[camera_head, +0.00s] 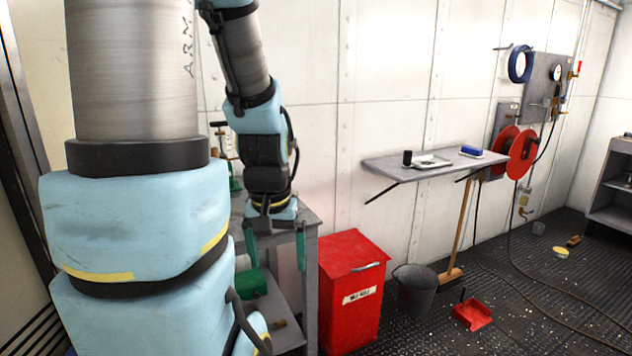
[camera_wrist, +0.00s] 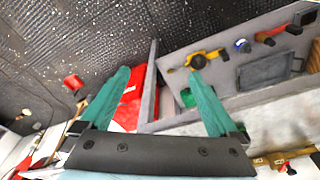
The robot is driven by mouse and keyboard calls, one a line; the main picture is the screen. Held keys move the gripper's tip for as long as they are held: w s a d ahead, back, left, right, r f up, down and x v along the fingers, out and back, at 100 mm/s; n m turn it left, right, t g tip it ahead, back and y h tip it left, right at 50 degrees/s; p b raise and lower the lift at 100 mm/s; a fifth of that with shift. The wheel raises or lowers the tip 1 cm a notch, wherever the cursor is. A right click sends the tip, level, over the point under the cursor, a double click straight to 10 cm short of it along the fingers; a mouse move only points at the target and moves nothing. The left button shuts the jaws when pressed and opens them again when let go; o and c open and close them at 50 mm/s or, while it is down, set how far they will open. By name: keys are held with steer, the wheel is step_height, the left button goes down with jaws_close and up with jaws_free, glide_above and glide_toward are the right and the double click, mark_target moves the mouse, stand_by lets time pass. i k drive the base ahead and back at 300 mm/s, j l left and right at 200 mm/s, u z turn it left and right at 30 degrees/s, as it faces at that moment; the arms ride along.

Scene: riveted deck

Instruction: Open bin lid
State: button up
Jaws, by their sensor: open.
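The red bin (camera_head: 349,300) stands on the deck against the white wall, to the right of a grey table. Its red lid (camera_head: 345,253) lies shut on top, with a pale handle (camera_head: 369,267) near the front right edge and a white label on the front. My gripper (camera_head: 276,266) hangs pointing down, to the left of the bin, in front of the table. Its two green fingers are wide apart with nothing between them. In the wrist view my gripper (camera_wrist: 157,95) is open, and part of the red bin (camera_wrist: 131,100) shows by the left finger.
A grey table (camera_head: 306,245) stands left of the bin, close beside it. A dark bucket (camera_head: 416,293), a broom (camera_head: 459,230) and a red dustpan (camera_head: 472,313) are to the right. A wall shelf (camera_head: 432,168) juts out above the bucket. Deck to the front right is mostly clear.

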mark_target(342, 254)
steer(key=i+l+u, duration=0.2)
steer(key=l, duration=0.3)
steer(key=i+l+u, duration=0.2)
steer(key=l, duration=0.35)
steer(key=l+u, duration=0.2)
steer(key=l, duration=0.35)
